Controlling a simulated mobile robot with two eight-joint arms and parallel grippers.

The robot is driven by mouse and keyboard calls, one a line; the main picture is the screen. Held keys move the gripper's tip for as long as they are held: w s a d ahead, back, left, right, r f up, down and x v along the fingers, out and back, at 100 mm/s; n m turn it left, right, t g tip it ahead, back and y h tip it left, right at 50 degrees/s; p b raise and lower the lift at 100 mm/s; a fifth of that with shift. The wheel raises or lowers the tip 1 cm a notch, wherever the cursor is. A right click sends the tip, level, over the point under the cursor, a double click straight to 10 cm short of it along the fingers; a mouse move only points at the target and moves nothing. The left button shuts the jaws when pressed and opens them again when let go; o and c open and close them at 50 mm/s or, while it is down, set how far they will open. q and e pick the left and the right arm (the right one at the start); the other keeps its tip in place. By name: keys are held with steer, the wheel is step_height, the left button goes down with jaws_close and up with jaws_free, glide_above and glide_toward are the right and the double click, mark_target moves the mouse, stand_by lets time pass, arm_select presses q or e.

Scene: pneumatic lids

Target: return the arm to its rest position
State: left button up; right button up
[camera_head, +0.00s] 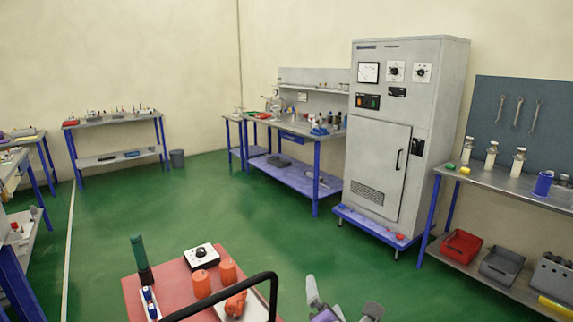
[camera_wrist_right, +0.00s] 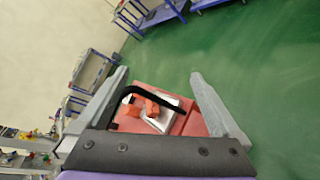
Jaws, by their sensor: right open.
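My right gripper (camera_head: 343,298) shows at the bottom of the head view, right of the red-topped cart. Its two grey fingers are spread apart with nothing between them. In the right wrist view the open fingers (camera_wrist_right: 158,76) frame the cart in the distance, with only air between the tips. My left gripper is not in view. Most of my right arm is outside the head view.
The red cart top (camera_head: 172,282) carries orange parts (camera_head: 201,284), a dark green cylinder (camera_head: 140,256) and a dial box (camera_head: 201,256). A black handle (camera_head: 272,287) rises at its near side. A grey cabinet (camera_head: 380,165) and workbenches (camera_head: 300,135) stand beyond open green floor (camera_head: 230,215).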

steer(key=s+d+f+m+g+h+p, duration=0.1)
steer(key=s+d+f+m+g, duration=0.3)
steer(key=s+d+f+m, duration=0.45)
steer(key=s+d+f+m+g+h+p, duration=0.1)
steer(key=s+d+f+m+g, duration=0.2)
steer(key=s+f+m, duration=0.65)
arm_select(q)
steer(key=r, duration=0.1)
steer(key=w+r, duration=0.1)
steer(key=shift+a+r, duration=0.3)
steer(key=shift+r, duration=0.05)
arm_select(e)
steer(key=s+m, duration=0.1)
steer(key=m, duration=0.1)
steer(key=s+a+m+g+y, duration=0.1)
steer(key=m, duration=0.2)
steer(key=s+a+m+g+y, duration=0.1)
steer(key=m, duration=0.1)
steer(key=shift+s+a+f+m, duration=0.2)
steer(key=shift+s+m, duration=0.2)
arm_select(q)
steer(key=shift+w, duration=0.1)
